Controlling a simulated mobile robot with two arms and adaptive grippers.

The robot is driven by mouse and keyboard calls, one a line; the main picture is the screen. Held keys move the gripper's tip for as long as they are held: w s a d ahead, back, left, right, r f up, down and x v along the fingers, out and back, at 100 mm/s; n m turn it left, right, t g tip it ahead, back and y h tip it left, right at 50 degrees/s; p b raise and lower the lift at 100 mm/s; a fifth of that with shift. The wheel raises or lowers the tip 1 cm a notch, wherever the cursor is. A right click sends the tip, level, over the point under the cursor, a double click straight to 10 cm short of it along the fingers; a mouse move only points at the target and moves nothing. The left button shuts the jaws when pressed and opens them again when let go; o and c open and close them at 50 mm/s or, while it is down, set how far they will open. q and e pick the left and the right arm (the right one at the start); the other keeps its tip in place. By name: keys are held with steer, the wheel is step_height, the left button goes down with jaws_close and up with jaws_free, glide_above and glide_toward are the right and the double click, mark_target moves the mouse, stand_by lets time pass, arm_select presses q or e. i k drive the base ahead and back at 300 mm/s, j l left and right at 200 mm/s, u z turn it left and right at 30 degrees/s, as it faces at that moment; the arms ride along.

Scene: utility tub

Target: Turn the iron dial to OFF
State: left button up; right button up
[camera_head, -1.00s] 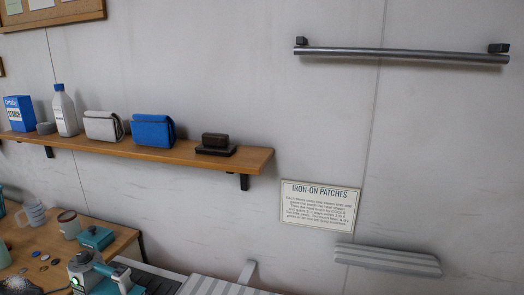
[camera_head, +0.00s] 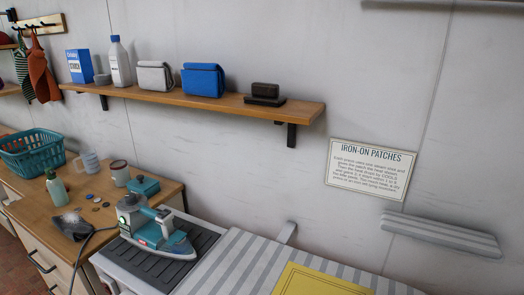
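The iron (camera_head: 155,232), teal and pale with a dark cord, rests on a dark ribbed pad (camera_head: 178,262) at the lower middle left in the head view. A round pale part (camera_head: 130,203) on its rear end may be the dial; its setting is too small to read. Neither of my grippers is in view.
A wooden counter (camera_head: 95,225) left of the iron holds mugs, a bottle, a teal box and small discs. A teal basket (camera_head: 32,152) stands farther left. A striped board (camera_head: 235,270) with a yellow sheet (camera_head: 320,282) lies right. A wooden shelf (camera_head: 210,103) hangs above.

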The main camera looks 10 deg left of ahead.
mark_target(131, 199)
steer(key=u, duration=1.25)
